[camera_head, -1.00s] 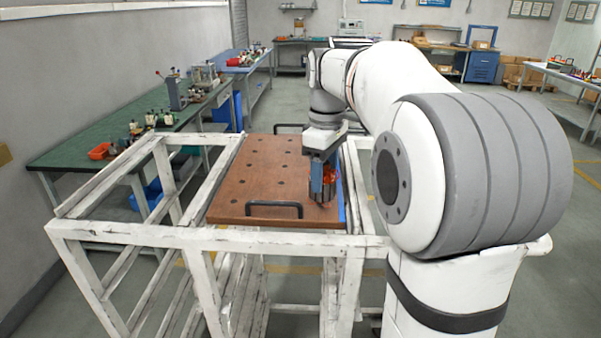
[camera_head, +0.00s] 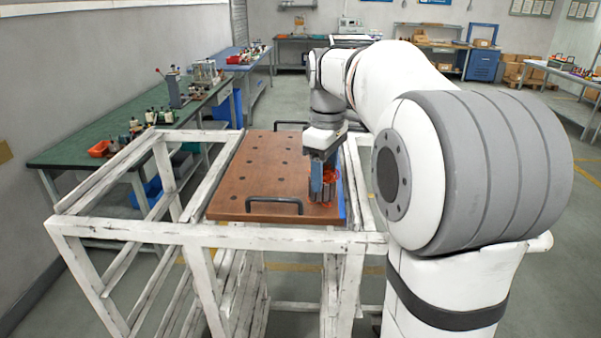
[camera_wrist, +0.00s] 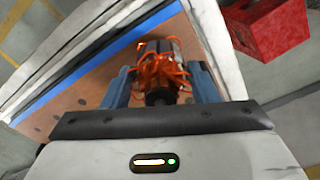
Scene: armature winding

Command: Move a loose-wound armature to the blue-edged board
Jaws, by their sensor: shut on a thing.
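The loose-wound armature (camera_wrist: 162,68) has untidy orange wire around a grey core, with a dark shaft end facing the wrist camera. My gripper (camera_head: 324,190) is shut on it, one blue finger on each side in the wrist view. The blue-edged board (camera_head: 245,180) is a brown panel with several dark holes and black handles, lying on a white frame. Its blue edge shows at the right in the head view and as a strip in the wrist view (camera_wrist: 95,60). The armature is upright at the board's front right; whether its bottom touches the board I cannot tell.
The rest of the board's top is clear. The worn white frame (camera_head: 215,238) has open gaps left of the board. A red box (camera_wrist: 268,27) shows in the wrist view.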

